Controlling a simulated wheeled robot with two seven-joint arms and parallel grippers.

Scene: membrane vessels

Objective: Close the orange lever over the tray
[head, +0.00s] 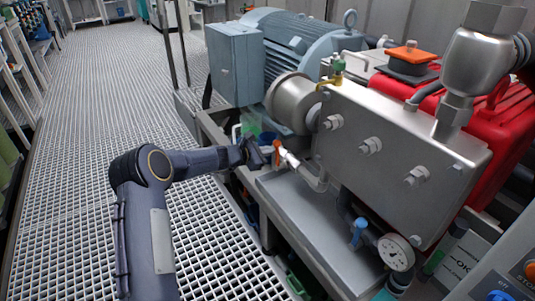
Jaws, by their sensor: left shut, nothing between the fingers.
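The orange lever (277,152) stands roughly upright on a light-coloured valve and pipe at the side of the steel pump block. It is above the far end of the grey metal tray (297,212). My left gripper (258,153) is shut and empty, just left of the lever. It looks very near the lever, but I cannot tell whether they touch. My left arm reaches in from the lower left. My right gripper does not show.
The steel block (393,150) with large bolts rises beside the tray. A blue lever (359,232) and a pressure gauge (396,252) sit at the tray's near end. A blue-grey motor (300,45) stands behind. The grating floor (110,100) at left is free.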

